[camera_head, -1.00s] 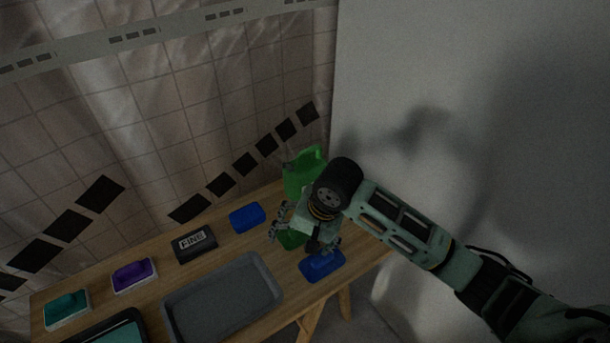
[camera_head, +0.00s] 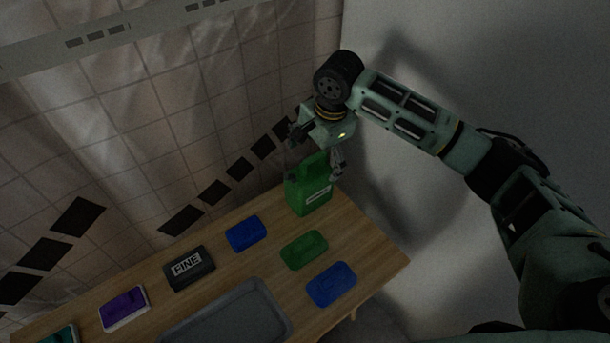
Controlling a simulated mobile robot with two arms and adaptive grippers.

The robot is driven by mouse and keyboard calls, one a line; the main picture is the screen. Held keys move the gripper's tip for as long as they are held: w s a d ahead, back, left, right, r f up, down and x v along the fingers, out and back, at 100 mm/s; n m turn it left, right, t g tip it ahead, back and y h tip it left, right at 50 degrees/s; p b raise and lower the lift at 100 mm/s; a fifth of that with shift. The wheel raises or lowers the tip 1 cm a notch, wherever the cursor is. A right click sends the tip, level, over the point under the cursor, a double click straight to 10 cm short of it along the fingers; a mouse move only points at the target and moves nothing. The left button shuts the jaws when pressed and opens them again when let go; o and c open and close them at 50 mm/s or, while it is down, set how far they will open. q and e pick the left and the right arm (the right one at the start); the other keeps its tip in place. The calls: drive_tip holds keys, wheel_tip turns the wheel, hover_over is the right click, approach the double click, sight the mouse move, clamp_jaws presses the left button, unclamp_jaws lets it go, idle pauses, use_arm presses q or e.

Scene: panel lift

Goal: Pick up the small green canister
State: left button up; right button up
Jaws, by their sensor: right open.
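The green canister (camera_head: 309,194) stands upright at the far right end of the wooden table, with a white label on its front and a handle at its top. My right gripper (camera_head: 318,160) is open, pointing down, with its fingers at the height of the canister's top. One finger shows to the left of the handle and one to the right. The gripper hides part of the canister's top, and I cannot tell whether it touches it. My left gripper is not in view.
On the wooden table (camera_head: 375,256) lie a green block (camera_head: 304,250), two blue blocks (camera_head: 246,233) (camera_head: 331,285), a black block marked FINE (camera_head: 189,268), a purple block (camera_head: 123,307) and a grey tray (camera_head: 226,318). A tiled wall stands behind, a pale wall at right.

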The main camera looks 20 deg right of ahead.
sight(310, 172)
drive_tip(key=shift+f, duration=0.4)
drive_tip(key=shift+s+a+f, duration=0.1)
drive_tip(key=shift+s+f, duration=0.05)
drive_tip(key=shift+f, duration=0.2)
drive_tip(key=f, duration=0.1)
drive_tip(key=a+f, duration=0.1)
drive_tip(key=f, duration=0.1)
drive_tip(key=w+f, duration=0.1)
drive_tip(key=f, duration=0.1)
drive_tip(key=shift+a+f, duration=0.1)
drive_tip(key=shift+a, duration=0.05)
drive_tip(key=shift+f, duration=0.15)
drive_tip(key=shift+c, duration=1.4)
drive_tip(key=c, duration=0.9)
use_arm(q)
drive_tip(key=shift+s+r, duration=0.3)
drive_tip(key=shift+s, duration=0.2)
use_arm(e)
drive_tip(key=shift+c, duration=0.9)
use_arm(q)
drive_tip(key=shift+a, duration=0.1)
use_arm(e)
drive_tip(key=shift+r, duration=0.2)
